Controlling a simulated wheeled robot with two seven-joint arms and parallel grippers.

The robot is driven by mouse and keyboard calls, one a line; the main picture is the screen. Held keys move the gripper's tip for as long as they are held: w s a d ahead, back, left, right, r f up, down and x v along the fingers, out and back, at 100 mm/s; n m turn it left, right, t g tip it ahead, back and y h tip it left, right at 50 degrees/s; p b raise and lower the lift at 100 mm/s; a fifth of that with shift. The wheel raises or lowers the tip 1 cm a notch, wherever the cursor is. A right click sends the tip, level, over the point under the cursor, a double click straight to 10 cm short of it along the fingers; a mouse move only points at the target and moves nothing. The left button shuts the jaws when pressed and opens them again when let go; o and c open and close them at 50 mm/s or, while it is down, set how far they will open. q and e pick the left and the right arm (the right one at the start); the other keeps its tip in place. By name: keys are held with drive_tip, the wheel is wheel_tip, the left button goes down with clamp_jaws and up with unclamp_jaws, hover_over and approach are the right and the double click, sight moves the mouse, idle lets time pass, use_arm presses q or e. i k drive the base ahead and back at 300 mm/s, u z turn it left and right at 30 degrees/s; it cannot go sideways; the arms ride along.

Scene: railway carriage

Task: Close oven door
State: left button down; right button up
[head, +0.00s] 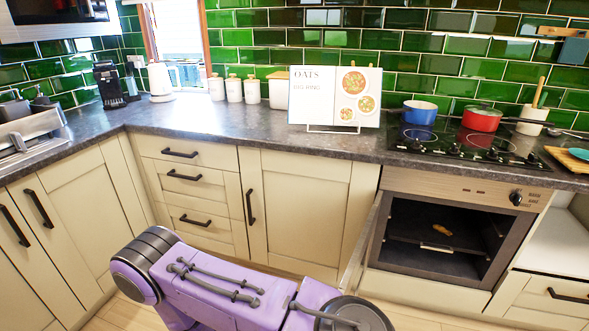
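The oven (455,187) is built into the counter at the right of the head view, under the cooktop. Its dark cavity is exposed, with a rack and a small orange-brown item (441,229) inside. The oven door (360,245) stands open, seen nearly edge-on at the left side of the opening; its lower part runs down behind my arm. A purple arm of mine crosses the bottom of the view, its right end near the door's lower end. I cannot tell whether it touches the door. Neither gripper is in view.
The cooktop (470,145) holds a blue pot (420,114) and a red pot (482,120). A cookbook (335,97) stands on the counter (230,128). Closed cream cabinets (297,208) and drawers lie left of the oven. A little wooden floor (410,318) shows below the oven.

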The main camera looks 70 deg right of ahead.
sight(351, 282)
drive_tip(key=i, duration=1.55)
drive_tip(key=z, duration=3.95)
drive_tip(key=i, duration=1)
drive_tip(key=u, duration=0.05)
drive_tip(key=k, duration=0.8)
drive_tip(key=z, duration=0.25)
